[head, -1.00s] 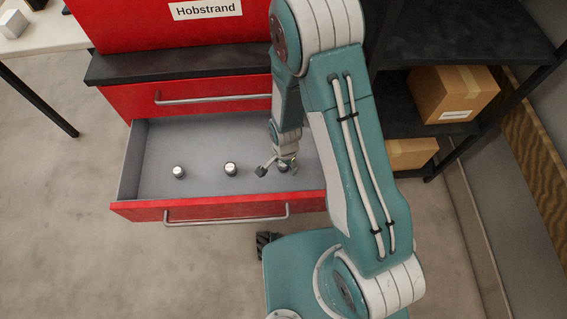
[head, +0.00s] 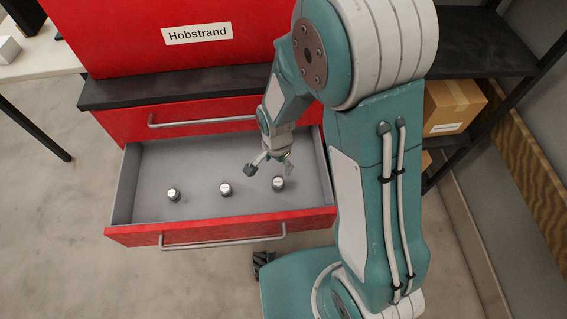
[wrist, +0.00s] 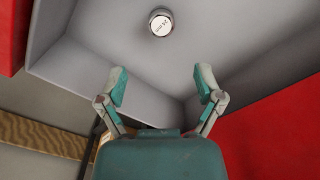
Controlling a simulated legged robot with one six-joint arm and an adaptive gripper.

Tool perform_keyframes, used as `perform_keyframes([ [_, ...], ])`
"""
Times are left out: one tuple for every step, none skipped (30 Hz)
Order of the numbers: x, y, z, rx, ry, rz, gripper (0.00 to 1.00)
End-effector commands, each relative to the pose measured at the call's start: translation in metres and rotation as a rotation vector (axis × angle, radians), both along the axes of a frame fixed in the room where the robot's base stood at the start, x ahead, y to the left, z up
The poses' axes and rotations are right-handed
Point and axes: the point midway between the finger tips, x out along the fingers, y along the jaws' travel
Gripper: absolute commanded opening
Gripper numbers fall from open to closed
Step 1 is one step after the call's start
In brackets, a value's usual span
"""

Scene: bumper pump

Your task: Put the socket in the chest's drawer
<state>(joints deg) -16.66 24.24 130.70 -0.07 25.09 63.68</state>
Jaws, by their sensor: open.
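The red chest's lower drawer (head: 140,218) is pulled open, with a grey inside. Three small metal sockets stand on its floor in a row: a left one (head: 173,194), a middle one (head: 225,189) and a right one (head: 278,183). My gripper (head: 270,168) is open and empty above the drawer, a little behind and above the right socket. In the wrist view a single socket (wrist: 160,22) stands on the drawer floor beyond my open fingertips (wrist: 160,88), apart from them. Its top bears small markings.
The chest's upper drawer (head: 180,121) is shut. A black shelf with a cardboard box (head: 452,106) stands at the right, and a pale table (head: 30,58) at the far left.

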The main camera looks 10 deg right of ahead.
Motion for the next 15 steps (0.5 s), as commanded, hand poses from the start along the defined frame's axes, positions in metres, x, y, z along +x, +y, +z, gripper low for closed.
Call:
perform_keyframes([
  [0.000, 0.000, 0.001, 0.000, 0.000, 0.000, 0.85],
  [0.000, 0.000, 0.001, -0.001, 0.001, 0.000, 0.85],
  [0.000, 0.000, 0.002, 0.001, -0.001, 0.001, 0.85],
  [0.000, -0.001, 0.004, 0.001, -0.004, 0.004, 0.85],
  [0.001, -0.002, 0.007, 0.002, -0.008, 0.010, 0.85],
  [0.002, -0.004, 0.015, 0.005, -0.019, 0.023, 0.85],
  [0.003, -0.006, 0.022, 0.008, -0.029, 0.036, 0.85],
  [0.004, -0.008, 0.032, 0.011, -0.042, 0.053, 0.85],
  [0.004, -0.012, 0.045, 0.014, -0.060, 0.080, 0.85],
  [0.004, -0.016, 0.057, 0.016, -0.075, 0.103, 0.85],
  [0.003, -0.019, 0.068, 0.017, -0.091, 0.127, 0.85],
  [0.002, -0.024, 0.083, 0.018, -0.112, 0.162, 0.85],
  [0.000, -0.028, 0.094, 0.016, -0.127, 0.187, 0.85],
  [-0.001, -0.031, 0.104, 0.015, -0.142, 0.211, 0.85],
  [-0.005, -0.036, 0.118, 0.013, -0.161, 0.244, 0.85],
])
